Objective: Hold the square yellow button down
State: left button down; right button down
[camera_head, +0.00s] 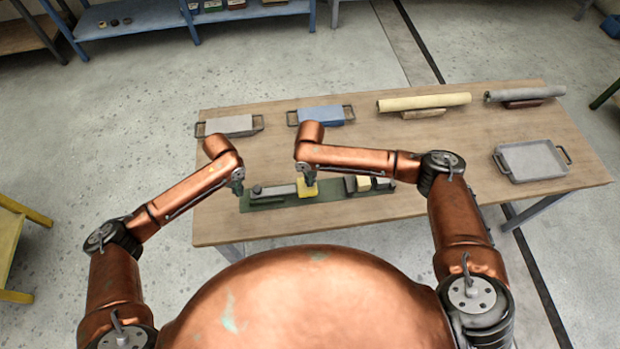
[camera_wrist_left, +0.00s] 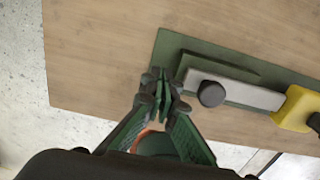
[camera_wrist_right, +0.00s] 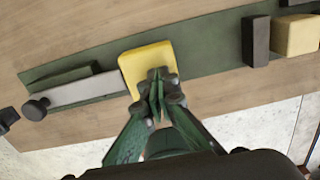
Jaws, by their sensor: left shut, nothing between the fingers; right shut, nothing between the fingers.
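The square yellow button (camera_head: 307,188) sits on a dark green base plate (camera_head: 262,203) near the table's front edge. It also shows in the right wrist view (camera_wrist_right: 146,59) and at the right edge of the left wrist view (camera_wrist_left: 294,108). My right gripper (camera_wrist_right: 158,78) is shut and empty, with its fingertips over the button's near part; they look to be on it, but I cannot tell how far it is pressed. My left gripper (camera_wrist_left: 163,84) is shut and empty beside the plate's left end, apart from the button.
A grey bar with a dark knob (camera_wrist_left: 211,93) lies left of the button. Dark blocks and a pale yellow block (camera_wrist_right: 296,35) stand to its right. Grey and blue trays, rolls (camera_head: 424,101) and an empty grey tray (camera_head: 530,160) are further back. The middle of the table is clear.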

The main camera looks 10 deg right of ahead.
jog(key=shift+s+f, duration=0.1)
jog(key=shift+f, duration=1.65)
pick_arm(q)
jog(key=shift+d, duration=0.1)
dwell(0.3)
